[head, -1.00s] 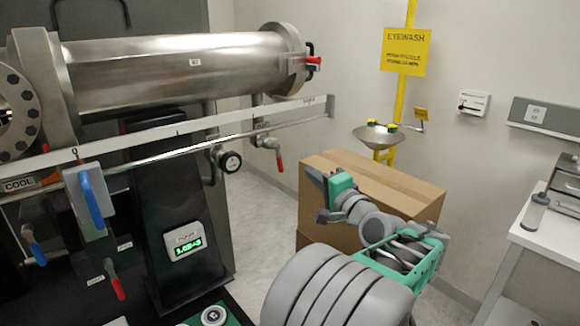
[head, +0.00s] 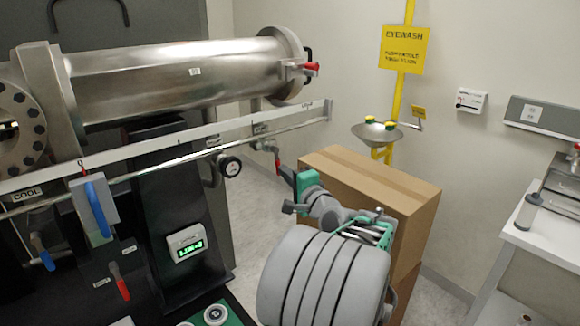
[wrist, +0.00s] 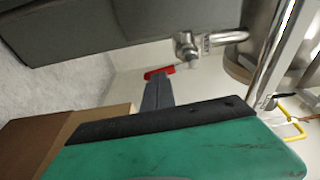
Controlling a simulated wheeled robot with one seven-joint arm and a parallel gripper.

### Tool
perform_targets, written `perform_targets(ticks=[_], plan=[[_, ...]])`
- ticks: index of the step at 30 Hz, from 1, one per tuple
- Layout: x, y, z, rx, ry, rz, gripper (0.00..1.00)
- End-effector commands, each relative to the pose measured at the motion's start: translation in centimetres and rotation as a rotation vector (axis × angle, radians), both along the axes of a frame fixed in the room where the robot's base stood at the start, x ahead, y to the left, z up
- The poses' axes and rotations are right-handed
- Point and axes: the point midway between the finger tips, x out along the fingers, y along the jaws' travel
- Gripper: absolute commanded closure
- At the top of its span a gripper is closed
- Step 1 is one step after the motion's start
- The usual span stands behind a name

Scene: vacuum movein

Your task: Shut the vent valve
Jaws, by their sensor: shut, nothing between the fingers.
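A small metal valve (head: 265,144) with a red lever (head: 278,166) sits on a short pipe below the right end of the steel cylinder. I take it for the vent valve; its tag is too small to read. The lever hangs down. In the wrist view the valve body (wrist: 187,46) is at the top middle and the red lever (wrist: 159,72) shows just beyond my fingertips. My gripper (head: 285,176) is shut and empty, close beside the lever's lower end. I cannot tell whether it touches the lever.
The steel cylinder (head: 180,75) and the long rail (head: 240,128) run above the valve. A cardboard box (head: 385,185) stands behind my arm. Other levers, blue (head: 98,208) and red (head: 122,284), are at lower left.

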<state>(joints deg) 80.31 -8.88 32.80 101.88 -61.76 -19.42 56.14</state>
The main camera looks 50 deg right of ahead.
Motion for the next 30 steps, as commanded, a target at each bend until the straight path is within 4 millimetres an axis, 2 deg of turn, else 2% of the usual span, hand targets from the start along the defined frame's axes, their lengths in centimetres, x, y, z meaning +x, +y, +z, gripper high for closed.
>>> perform_targets(ticks=[1,7,9,30], plan=[[0.32,0.5,1.22,0.05,-0.011,0.006,1.0],[0.57,1.44,0.92,0.215,-0.051,0.007,1.0],[0.59,1.42,0.33,0.208,-0.05,0.008,1.0],[0.59,1.42,0.34,0.205,-0.049,0.01,1.0]])
